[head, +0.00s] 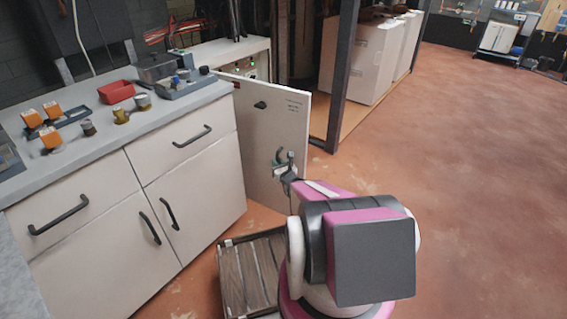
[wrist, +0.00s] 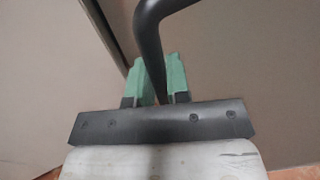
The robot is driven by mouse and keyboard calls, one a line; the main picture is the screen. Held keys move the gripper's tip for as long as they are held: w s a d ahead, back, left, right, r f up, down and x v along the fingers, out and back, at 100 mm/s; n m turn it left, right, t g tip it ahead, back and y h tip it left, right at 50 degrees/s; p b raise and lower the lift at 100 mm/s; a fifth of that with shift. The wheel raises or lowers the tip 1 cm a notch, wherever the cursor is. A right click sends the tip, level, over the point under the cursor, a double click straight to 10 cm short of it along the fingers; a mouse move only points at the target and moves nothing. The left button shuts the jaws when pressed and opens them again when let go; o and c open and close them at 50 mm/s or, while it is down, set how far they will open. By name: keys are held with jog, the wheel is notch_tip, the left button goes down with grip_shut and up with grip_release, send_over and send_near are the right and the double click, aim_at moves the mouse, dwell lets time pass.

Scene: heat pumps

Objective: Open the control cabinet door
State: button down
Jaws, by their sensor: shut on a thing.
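The pale control cabinet door (head: 262,132) stands in the middle of the head view, to the right of the drawer unit. It is at an angle to the cabinet (head: 232,52), whose upper front with green lights shows above and behind the door's top edge; it looks partly open. A dark knob (head: 260,105) is on its upper part. My gripper (head: 281,168) is at the dark door handle (head: 280,155) lower down. In the wrist view, the green fingertips (wrist: 157,82) are on both sides of the black curved handle bar (wrist: 149,40), closed on it.
The drawer unit (head: 185,180) with black handles is close on the left, with small parts and a red tray (head: 116,92) on top. A slatted wooden pallet (head: 250,270) lies below my arm. A dark post (head: 343,75) stands behind the door. Open red floor (head: 470,170) is on the right.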

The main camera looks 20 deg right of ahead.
jog(key=shift+s+a, duration=0.15)
jog(key=shift+a, duration=0.2)
jog(key=c, duration=1.1)
grip_release()
jog(key=shift+s+d, duration=0.1)
